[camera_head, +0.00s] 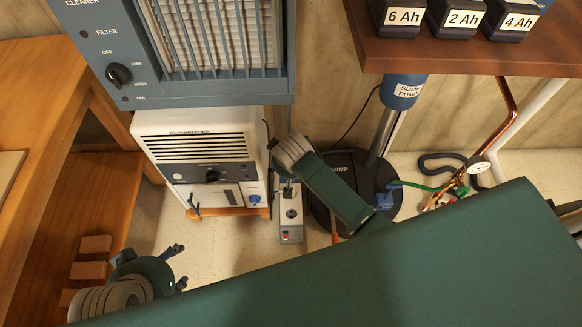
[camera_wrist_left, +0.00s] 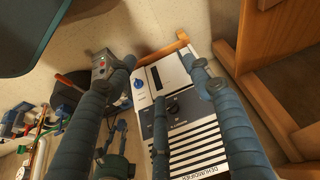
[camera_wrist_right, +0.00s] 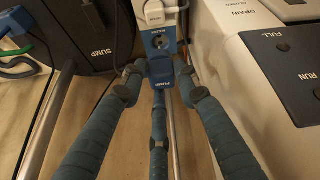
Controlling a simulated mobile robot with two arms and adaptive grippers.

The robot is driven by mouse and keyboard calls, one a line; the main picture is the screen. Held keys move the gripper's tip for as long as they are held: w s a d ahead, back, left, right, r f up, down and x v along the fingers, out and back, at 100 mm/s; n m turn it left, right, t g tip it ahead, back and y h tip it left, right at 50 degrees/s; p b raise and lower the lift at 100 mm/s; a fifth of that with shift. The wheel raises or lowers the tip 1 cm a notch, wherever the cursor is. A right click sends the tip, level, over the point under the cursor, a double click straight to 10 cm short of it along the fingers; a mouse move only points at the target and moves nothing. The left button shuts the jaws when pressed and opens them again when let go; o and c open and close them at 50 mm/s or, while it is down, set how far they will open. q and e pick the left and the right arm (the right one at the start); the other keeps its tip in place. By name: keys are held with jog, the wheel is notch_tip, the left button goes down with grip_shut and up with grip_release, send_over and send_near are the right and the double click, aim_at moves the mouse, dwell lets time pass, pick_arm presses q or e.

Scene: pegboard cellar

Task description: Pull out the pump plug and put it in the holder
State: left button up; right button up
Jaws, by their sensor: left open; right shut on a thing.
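The blue pump plug (camera_wrist_right: 161,69), marked PUMP, is between the fingertips of my right gripper (camera_wrist_right: 159,82) in the right wrist view. The gripper is shut on it. In the head view the strip (camera_head: 291,222) stands on the floor, and my right wrist hides most of the gripper and plug. My left gripper (camera_head: 180,267) is open and empty at the lower left.
A white dehumidifier (camera_head: 200,150) stands left of the strip, below a grey air cleaner (camera_head: 190,90). A white plug (camera_wrist_right: 155,12) is in the strip. A brown shelf (camera_head: 450,55) with batteries overhangs the pump. Wooden furniture (camera_head: 60,150) is at left.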

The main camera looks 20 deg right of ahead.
jog(key=shift+w+d+f+b, duration=0.2)
jog(key=shift+w+f+b, duration=0.3)
jog(key=shift+w+f, duration=0.15)
jog(key=shift+w+d+f, duration=0.1)
jog(key=shift+w+f, duration=0.15)
jog(key=shift+w, duration=0.15)
grip_shut()
jog(key=shift+w+d+f+b, duration=0.1)
jog(key=shift+w+f+b, duration=0.25)
jog(key=shift+b, duration=0.2)
pick_arm(q)
jog(key=w+d+r+t+h+b, duration=0.1)
jog(key=w+d+r+t, duration=0.2)
jog(key=w+r+t, duration=0.2)
jog(key=w+d+r+t+h+b, duration=0.1)
jog(key=w+d+r+t+h, duration=0.1)
jog(key=w+r+t, duration=0.4)
jog(key=shift+w+d+r+m, duration=0.3)
jog(key=shift+w+d+r, duration=0.4)
jog(key=shift+w+r, duration=2.05)
pick_arm(e)
jog(key=shift+w+d+f, duration=0.2)
jog(key=shift+w+f, duration=0.3)
jog(key=shift+w, duration=0.15)
jog(key=shift+w+d+f, duration=0.2)
jog(key=shift+w+f, duration=0.3)
jog(key=shift+w, duration=0.1)
